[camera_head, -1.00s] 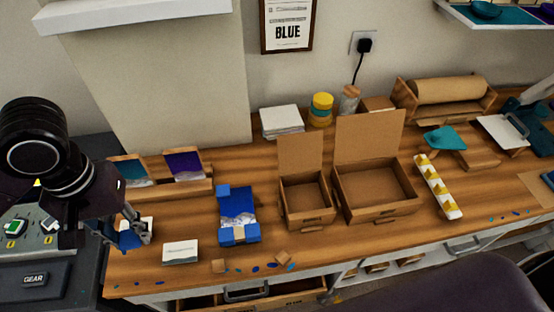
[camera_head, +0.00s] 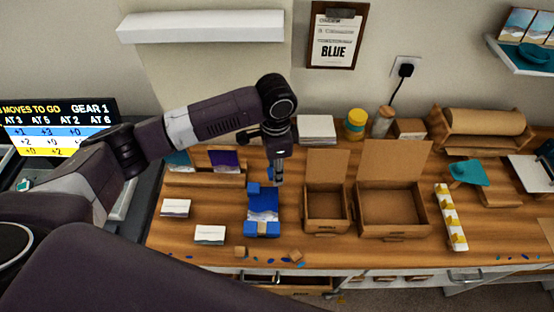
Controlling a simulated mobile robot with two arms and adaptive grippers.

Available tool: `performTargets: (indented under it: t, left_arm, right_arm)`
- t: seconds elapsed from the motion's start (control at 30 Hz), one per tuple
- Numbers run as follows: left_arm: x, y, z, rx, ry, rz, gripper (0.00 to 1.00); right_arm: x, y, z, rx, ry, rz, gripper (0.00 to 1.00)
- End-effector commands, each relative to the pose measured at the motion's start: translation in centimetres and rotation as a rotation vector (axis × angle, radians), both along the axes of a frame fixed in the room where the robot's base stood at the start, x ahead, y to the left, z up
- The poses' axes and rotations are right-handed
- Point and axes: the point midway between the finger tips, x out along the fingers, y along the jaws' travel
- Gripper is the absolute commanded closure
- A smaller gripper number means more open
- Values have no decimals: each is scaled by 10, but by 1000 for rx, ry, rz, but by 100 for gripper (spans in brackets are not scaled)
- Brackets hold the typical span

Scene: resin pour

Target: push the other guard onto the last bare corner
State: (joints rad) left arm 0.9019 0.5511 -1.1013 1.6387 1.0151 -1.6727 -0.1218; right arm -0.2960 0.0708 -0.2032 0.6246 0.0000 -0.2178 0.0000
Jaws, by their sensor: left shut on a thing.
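A blue-and-white resin panel (camera_head: 263,203) lies on the wooden bench. Blue corner guards sit on its far left corner (camera_head: 253,188), near left corner (camera_head: 250,229) and near right corner (camera_head: 274,229). My left gripper (camera_head: 277,180) points down at the panel's far right corner. It is shut on a small blue guard (camera_head: 270,173), which is partly hidden by the fingers. I cannot tell whether this guard touches the panel. My right gripper is not in view.
Two open cardboard boxes (camera_head: 326,228) (camera_head: 393,235) stand right of the panel. A rack with picture panels (camera_head: 205,179) is behind it to the left. Small wooden blocks (camera_head: 240,251) lie near the front edge.

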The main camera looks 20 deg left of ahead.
Motion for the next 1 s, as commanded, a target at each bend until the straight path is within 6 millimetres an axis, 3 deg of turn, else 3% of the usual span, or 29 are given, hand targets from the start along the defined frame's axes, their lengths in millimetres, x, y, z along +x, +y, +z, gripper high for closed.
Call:
performTargets:
  t: [0.1,0.37,0.67,1.0]
  left_arm:
    - [8,1,-6,1,3,-124,84]
    - [15,3,-20,0,0,-247,84]
    - [15,3,-36,0,-1,-250,84]
    - [15,3,-67,0,-2,-249,84]
  right_arm:
    - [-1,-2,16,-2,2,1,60]
    - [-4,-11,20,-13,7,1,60]
    - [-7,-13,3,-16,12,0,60]
    - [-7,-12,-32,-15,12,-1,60]
